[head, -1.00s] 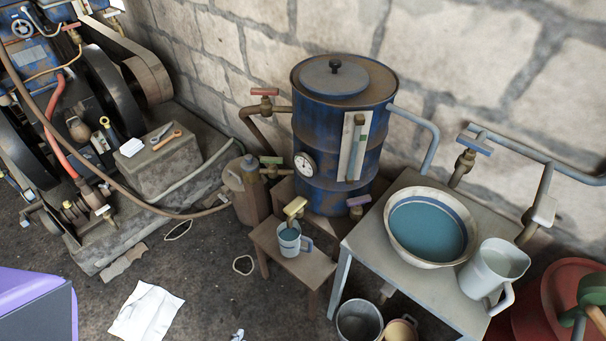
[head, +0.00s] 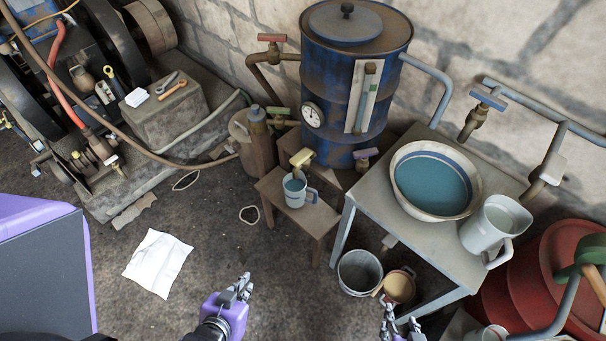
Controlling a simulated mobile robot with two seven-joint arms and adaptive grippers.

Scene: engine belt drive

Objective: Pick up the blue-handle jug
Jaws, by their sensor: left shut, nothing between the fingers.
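A small light jug with a blue-grey handle (head: 294,191) stands upright on a low wooden stool, under a yellow-handled tap. It holds blue liquid, and its handle points right. A larger grey-white jug (head: 492,226) stands on the metal table at the right; its handle looks grey. My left gripper (head: 242,286) is shut and empty, low over the floor in front of the stool, apart from the jug. My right gripper (head: 400,324) is at the bottom edge, below the buckets, with its fingers apart and much of it cut off by the frame.
The wooden stool (head: 270,185) stands before the blue drum (head: 335,90). A metal table (head: 375,203) carries a wide basin (head: 397,190). A grey bucket (head: 358,287) and a tan pot (head: 398,287) stand beneath it.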

